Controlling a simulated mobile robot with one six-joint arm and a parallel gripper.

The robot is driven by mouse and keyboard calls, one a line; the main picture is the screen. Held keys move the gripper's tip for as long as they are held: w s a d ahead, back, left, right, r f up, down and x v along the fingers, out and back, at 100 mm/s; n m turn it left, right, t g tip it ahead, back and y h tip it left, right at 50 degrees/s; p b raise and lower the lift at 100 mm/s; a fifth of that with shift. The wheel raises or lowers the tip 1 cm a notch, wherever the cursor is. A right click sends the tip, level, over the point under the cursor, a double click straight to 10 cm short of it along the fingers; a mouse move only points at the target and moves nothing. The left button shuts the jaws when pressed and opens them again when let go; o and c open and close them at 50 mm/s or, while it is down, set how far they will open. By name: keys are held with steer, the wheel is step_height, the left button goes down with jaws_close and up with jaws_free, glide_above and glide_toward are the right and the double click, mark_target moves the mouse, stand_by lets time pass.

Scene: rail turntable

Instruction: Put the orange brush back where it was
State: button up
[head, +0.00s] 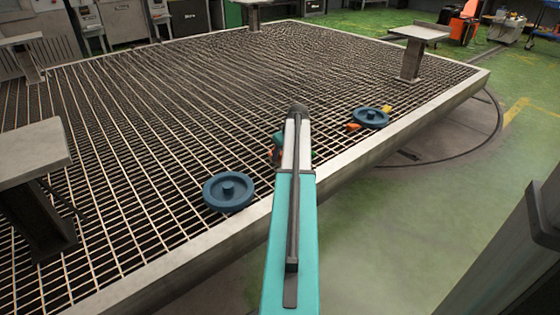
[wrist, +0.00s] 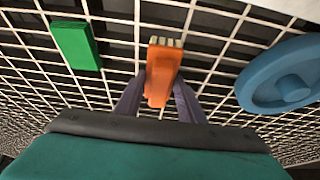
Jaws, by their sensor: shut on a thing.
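The orange brush (wrist: 162,62), with pale bristles at its top end, is between the two dark fingers of my gripper (wrist: 158,98) in the wrist view. My gripper is shut on it. The brush is over the metal grating (wrist: 115,75); I cannot tell whether it touches it. In the head view my arm hides most of the gripper, and only a small orange patch (head: 275,153) shows beside its end.
A green block (wrist: 76,45) lies left of the brush and a blue wheel (wrist: 285,82) right. The head view shows two blue wheels, near (head: 229,191) and far (head: 370,117). Small orange (head: 353,126) and yellow (head: 387,109) pieces lie by the far one. Grating between is bare.

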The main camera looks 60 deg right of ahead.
steer(key=shift+f+b, duration=0.45)
steer(key=shift+f, duration=0.6)
steer(key=shift+f, duration=0.1)
steer(key=o, duration=0.9)
steer(key=p+v, duration=0.4)
steer(key=v, duration=0.8)
steer(key=shift+r, duration=0.25)
